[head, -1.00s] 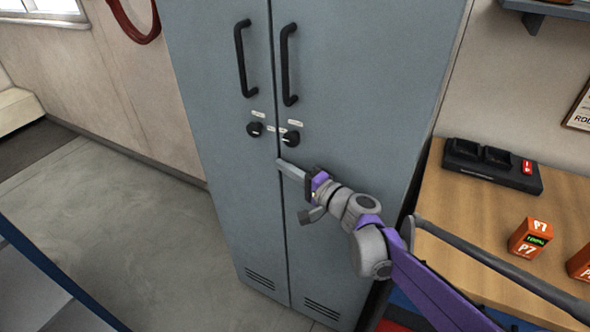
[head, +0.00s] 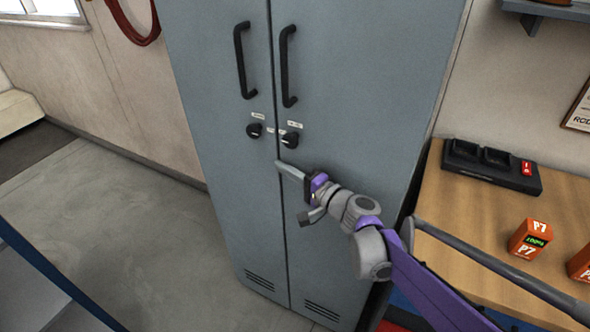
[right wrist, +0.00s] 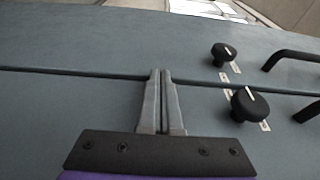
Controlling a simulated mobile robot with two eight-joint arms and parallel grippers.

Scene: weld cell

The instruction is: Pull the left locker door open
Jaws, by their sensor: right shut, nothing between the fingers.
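The left locker door (head: 218,180) is grey and sits flush beside the right locker door (head: 370,110), with a thin seam between them. The left door has a black bar handle (head: 241,60) and a black knob (head: 254,130) below it. The right door has a matching handle (head: 286,65) and knob (head: 290,139). My right gripper (head: 279,164) is below the knobs, close to the seam. In the right wrist view its fingers (right wrist: 160,72) are together and empty, with their tips at the seam; I cannot tell whether they touch. My left gripper is not in view.
A wooden bench (head: 450,215) stands to the right with a black charger (head: 490,165) and orange battery packs (head: 530,238). A wall shelf (head: 548,10) is above it. The floor (head: 120,230) left of the locker is clear. A blue-edged surface (head: 50,275) is at the lower left.

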